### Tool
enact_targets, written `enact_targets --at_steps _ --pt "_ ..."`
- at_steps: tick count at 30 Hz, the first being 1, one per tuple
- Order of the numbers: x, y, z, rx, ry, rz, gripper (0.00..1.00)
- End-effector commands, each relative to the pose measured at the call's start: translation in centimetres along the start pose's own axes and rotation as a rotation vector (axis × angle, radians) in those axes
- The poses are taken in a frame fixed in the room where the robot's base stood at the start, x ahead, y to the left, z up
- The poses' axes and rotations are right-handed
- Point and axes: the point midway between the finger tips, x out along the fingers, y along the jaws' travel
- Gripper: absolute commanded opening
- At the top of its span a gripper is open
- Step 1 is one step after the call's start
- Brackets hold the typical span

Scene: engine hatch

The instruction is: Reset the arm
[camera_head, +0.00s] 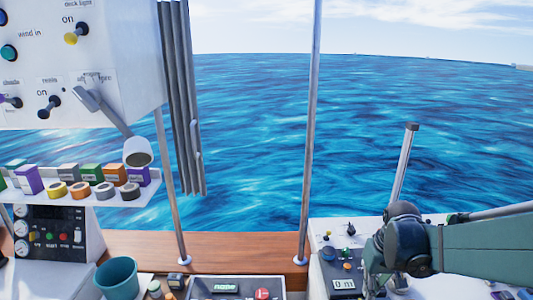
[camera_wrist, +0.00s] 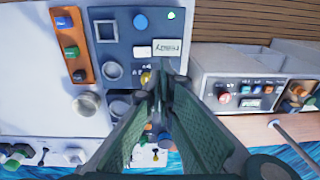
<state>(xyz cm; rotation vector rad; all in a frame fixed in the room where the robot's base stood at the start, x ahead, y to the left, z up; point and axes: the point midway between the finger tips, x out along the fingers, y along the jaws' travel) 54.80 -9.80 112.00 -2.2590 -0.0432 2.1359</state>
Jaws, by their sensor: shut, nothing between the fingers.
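My arm (camera_head: 485,243) reaches in from the right edge in the head view, over the white console at the lower right. Its wrist hangs over that console, and the fingertips cannot be made out clearly there. In the wrist view my gripper (camera_wrist: 160,82) is shut and empty, its two green fingers meeting at the tips. The tips lie over a blue panel (camera_wrist: 112,42) with buttons, round sockets and a small display reading "ready". Whether the tips touch the panel cannot be told.
An orange strip with several buttons (camera_wrist: 72,48) and a metal knob (camera_wrist: 88,103) sit left of the tips. A grey control box (camera_wrist: 245,70) stands right. In the head view, a metal post (camera_head: 404,165) rises by my wrist. A teal bucket (camera_head: 117,278) stands lower left.

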Motion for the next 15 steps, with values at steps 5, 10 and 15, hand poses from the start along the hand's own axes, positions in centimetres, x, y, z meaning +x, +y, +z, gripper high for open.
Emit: enact_targets --at_steps 5,10,15 --pt "-0.8 -1.3 0.9 -0.003 0.052 0.014 0.00" --pt "-1.7 -2.4 1.8 -0.004 0.104 0.026 0.00" --pt "-2.4 -3.4 2.6 -0.004 0.156 0.037 0.00"
